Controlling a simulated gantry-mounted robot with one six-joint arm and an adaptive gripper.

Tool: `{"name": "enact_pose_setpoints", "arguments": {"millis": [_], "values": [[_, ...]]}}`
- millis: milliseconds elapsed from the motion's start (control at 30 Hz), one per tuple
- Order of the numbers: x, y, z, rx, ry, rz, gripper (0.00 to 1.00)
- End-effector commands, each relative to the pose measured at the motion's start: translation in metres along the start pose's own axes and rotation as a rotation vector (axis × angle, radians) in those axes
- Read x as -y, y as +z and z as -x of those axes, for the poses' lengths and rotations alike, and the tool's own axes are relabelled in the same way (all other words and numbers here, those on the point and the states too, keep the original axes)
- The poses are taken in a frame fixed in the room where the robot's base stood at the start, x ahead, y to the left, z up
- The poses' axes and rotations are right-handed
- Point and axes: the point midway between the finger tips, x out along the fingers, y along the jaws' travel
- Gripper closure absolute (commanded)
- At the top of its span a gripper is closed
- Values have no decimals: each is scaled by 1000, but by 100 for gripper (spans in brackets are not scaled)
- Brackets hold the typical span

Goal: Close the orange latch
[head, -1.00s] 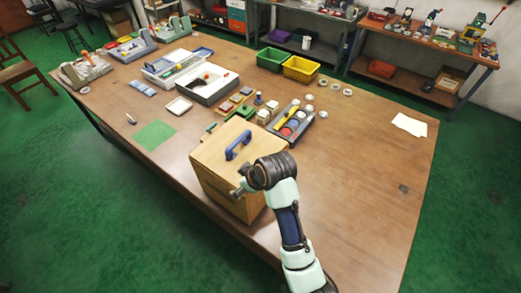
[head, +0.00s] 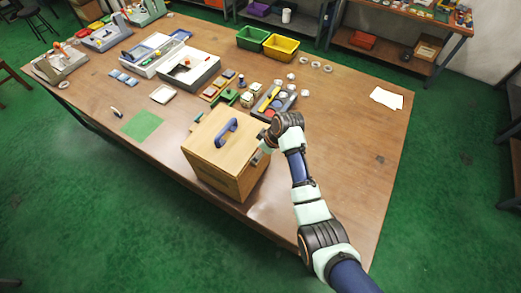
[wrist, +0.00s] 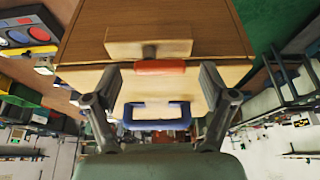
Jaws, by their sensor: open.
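A wooden box (head: 207,176) with a blue handle (head: 218,133) on its pale lid stands on the table. In the wrist view the box appears upside down, with its darker wall (wrist: 190,18) on top and the blue handle (wrist: 156,122) below. An orange latch (wrist: 158,67) lies crosswise at the lid edge, beside a pale wooden block (wrist: 150,42) on the wall. My gripper (wrist: 161,78) is open, with one finger on each side of the latch and apart from it. In the head view my gripper (head: 262,153) is at the box's right side, partly hidden by my wrist.
A grey tray (head: 259,105) with round parts is behind the box. Green (head: 251,38) and yellow (head: 281,47) bins stand farther back. A green mat (head: 143,125) lies left of the box.

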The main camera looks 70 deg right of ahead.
Motion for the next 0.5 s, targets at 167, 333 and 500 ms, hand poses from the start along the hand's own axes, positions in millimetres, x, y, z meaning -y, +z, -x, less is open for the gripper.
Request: {"name": "enact_pose_setpoints", "arguments": {"millis": [167, 333, 500], "values": [[0, 0, -1, 0, 1, 0, 17], [0, 0, -1, 0, 0, 0, 35], [0, 0, -1, 0, 0, 0, 63]]}}
